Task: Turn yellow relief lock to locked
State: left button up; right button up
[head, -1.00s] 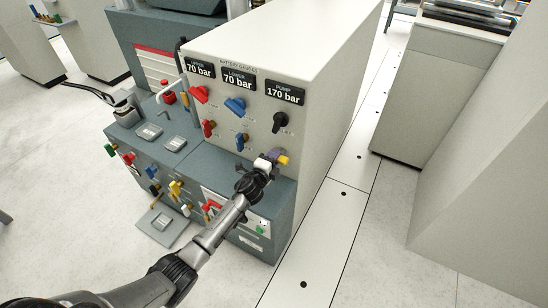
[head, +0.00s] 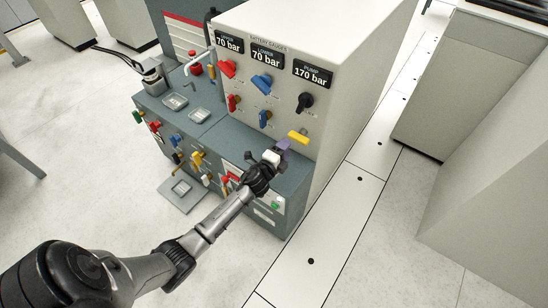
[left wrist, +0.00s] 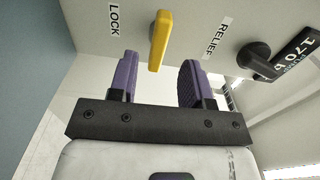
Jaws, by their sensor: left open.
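The yellow relief lock handle (head: 298,137) sits on the white front panel, below the black pump knob. In the left wrist view the yellow handle (left wrist: 160,40) lies between the LOCK label (left wrist: 115,18) and the RELIEF label (left wrist: 222,38), pointing at neither. My left gripper (head: 284,147) is just below and left of the handle in the head view. Its purple fingers (left wrist: 158,70) are open, with the handle's near end in line with the gap between them. I cannot tell whether the fingers reach around it. My right gripper is not in view.
The black pump knob (head: 305,102) sits just above the yellow handle. Red and blue levers (head: 262,84) are to its left. The 170 bar display (head: 313,73) is above the knob. Pale floor is clear right of the cabinet.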

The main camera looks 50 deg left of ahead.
pick_arm(q)
jog(key=s+d+p, duration=0.1)
jog(key=s, duration=0.5)
jog(key=shift+s+d, duration=0.15)
jog(key=shift+s, duration=0.25)
